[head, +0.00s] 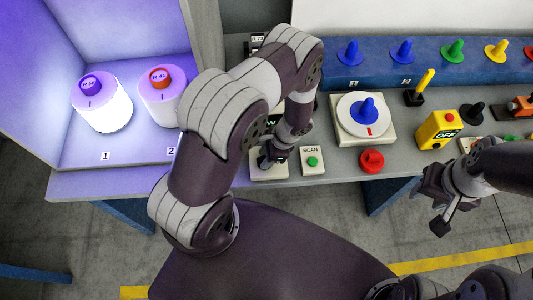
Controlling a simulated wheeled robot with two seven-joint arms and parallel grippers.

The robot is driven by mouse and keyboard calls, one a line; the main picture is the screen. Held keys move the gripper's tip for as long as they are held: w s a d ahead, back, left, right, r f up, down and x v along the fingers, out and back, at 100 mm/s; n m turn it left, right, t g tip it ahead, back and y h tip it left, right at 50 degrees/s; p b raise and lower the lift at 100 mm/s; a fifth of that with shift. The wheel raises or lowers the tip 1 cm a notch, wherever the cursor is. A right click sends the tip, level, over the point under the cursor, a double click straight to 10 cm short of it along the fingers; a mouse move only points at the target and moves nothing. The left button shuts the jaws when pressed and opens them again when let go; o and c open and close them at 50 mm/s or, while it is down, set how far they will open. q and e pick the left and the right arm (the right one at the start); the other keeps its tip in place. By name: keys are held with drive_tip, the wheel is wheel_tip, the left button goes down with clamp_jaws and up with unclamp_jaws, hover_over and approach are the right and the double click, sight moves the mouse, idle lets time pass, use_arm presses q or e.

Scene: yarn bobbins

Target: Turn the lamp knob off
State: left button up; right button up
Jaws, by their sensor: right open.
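The lit booth (60,140) at the left glows purple, so its lamp shows as on. My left gripper (272,158) reaches down onto a small pale control box (262,174) at the table's front edge, left of the SCAN box. A knob on that box is hidden by the gripper, and I cannot tell whether the fingers are open or shut on it. A dark panel (271,121) with a green letter shows partly behind my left arm. My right gripper (437,206) is open and empty, in front of the table at the right.
Two white bobbins (104,106) (158,100) stand in the booth. The SCAN box (312,162) has a green button. A blue-coned turntable (364,130), red ring (371,161), yellow OFF box (438,131) and black cone (473,113) stand rightward. A blue rack (430,75) holds coloured cones behind.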

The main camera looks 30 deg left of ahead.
use_arm(q)
clamp_jaws()
drive_tip(key=shift+n, duration=0.4)
drive_tip(key=n+g+h+b, duration=0.1)
drive_tip(key=n, duration=0.2)
drive_tip(key=shift+w+a+n, duration=0.1)
drive_tip(key=shift+w+n, duration=0.05)
drive_tip(key=shift+n, duration=0.15)
drive_tip(key=n+h+b, duration=0.1)
drive_tip(key=n, duration=0.1)
drive_tip(key=n+h+b, duration=0.1)
drive_tip(key=n, duration=0.1)
drive_tip(key=shift+a+n+g, duration=0.1)
drive_tip(key=shift+n+g, duration=0.2)
drive_tip(key=shift+g, duration=0.1)
drive_tip(key=n, duration=0.2)
drive_tip(key=n+h, duration=0.1)
drive_tip(key=n, duration=0.1)
drive_tip(key=shift+a+n+h+b, duration=0.1)
drive_tip(key=shift+n+h+b, duration=0.2)
drive_tip(key=shift+b, duration=0.1)
drive_tip(key=shift+a+n+h, duration=0.1)
drive_tip(key=shift+n+h, duration=0.7)
drive_tip(key=shift+n, duration=1.4)
drive_tip(key=shift+t, duration=0.3)
unclamp_jaws()
